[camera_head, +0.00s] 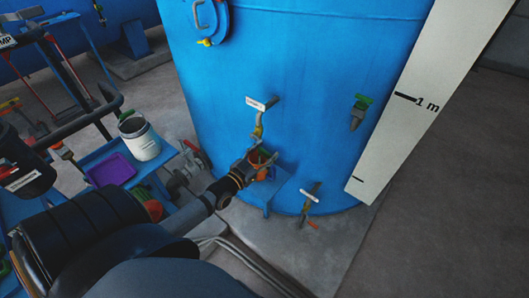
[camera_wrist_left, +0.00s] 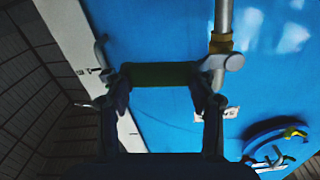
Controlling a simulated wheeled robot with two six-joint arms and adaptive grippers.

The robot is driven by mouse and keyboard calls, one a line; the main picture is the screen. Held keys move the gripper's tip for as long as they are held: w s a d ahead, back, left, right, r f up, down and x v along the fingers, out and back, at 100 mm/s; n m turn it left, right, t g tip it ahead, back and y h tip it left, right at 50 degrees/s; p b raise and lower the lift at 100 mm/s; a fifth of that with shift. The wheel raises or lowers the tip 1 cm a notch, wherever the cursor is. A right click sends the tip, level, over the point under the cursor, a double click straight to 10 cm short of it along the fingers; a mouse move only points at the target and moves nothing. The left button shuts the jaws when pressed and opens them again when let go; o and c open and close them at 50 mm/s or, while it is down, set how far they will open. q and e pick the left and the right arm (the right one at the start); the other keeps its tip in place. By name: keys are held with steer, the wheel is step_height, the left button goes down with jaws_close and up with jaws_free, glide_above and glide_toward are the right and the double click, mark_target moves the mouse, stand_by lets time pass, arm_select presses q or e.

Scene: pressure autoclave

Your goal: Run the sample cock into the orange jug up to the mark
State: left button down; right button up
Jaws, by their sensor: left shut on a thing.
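The orange jug (camera_head: 262,173) is at the small blue shelf on the front of the tank, partly hidden by my left gripper (camera_head: 257,162). The sample cock (camera_head: 259,127), with a yellow part and a white tag, projects from the tank just above the jug. The jug's mark and contents cannot be seen. My right gripper is not in view.
The blue tank (camera_head: 310,80) fills the middle. A green-handled cock (camera_head: 360,110) and a lower cock (camera_head: 308,201) stand to the right, with a white scale board (camera_head: 430,90) beyond. A blue trolley (camera_head: 165,157) at left carries a white tub (camera_head: 140,140) and purple tray (camera_head: 110,170).

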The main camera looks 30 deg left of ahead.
arm_select(q)
steer(key=shift+r+n+p, duration=0.3)
steer(key=shift+r+n, duration=0.4)
steer(key=shift+n, duration=0.3)
steer(key=shift+c, duration=2.2)
jaws_free()
steer(key=s+a, duration=0.1)
steer(key=s, duration=1.1)
